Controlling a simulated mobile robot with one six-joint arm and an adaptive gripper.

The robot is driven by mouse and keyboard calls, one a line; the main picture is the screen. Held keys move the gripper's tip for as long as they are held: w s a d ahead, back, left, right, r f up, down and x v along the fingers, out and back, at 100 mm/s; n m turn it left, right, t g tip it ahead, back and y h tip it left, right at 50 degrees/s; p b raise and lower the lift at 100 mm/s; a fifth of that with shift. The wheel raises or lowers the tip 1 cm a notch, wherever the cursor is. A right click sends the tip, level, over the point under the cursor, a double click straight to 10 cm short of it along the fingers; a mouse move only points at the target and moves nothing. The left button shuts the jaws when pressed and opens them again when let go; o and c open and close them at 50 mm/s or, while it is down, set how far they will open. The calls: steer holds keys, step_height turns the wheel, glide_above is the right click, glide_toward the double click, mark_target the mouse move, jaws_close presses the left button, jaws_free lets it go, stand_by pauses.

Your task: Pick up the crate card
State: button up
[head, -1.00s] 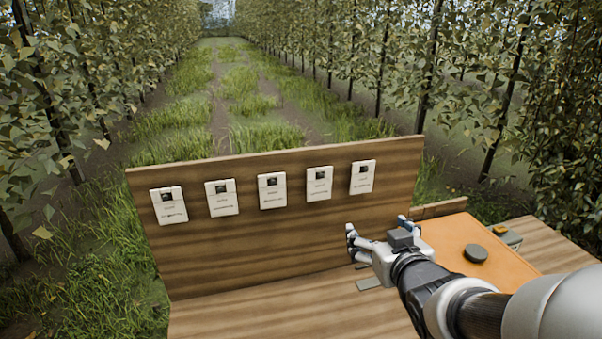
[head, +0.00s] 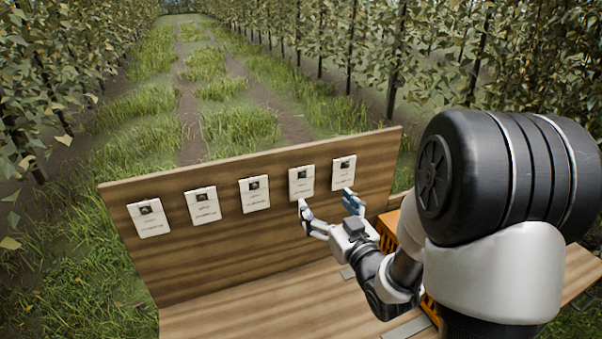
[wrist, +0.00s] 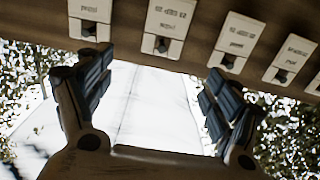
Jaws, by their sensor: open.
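Several white cards, each with a small dark picture and print too small to read, hang in a row on an upright wooden board (head: 230,250). I cannot tell which one is the crate card. My gripper (head: 326,202) is open and empty, in front of the two rightmost cards, the end card (head: 343,172) and its neighbour (head: 301,181). In the wrist view the cards appear upside down along the top. The neighbour card (wrist: 166,25) lies above the gap between my fingers (wrist: 152,88), and the end card (wrist: 90,14) is above the left finger. No card is between the fingers.
A wooden bench top (head: 260,308) runs in front of the board, mostly clear on the left. An orange slotted crate (head: 387,224) is partly hidden behind my arm at the right. Grass and tree rows lie beyond the board.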

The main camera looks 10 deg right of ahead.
mark_target(304, 177)
steer(key=w, duration=0.2)
steer(key=w+a, duration=0.1)
steer(key=w, duration=0.5)
steer(key=shift+w+a+f, duration=0.1)
steer(key=shift+a, duration=0.3)
steer(key=w, duration=0.2)
steer(key=w+a, duration=0.1)
steer(key=w, duration=0.2)
steer(key=shift+w+a+b, duration=0.2)
steer(key=shift+w+b, duration=0.1)
steer(key=shift+c, duration=0.4)
steer(key=c, duration=0.9)
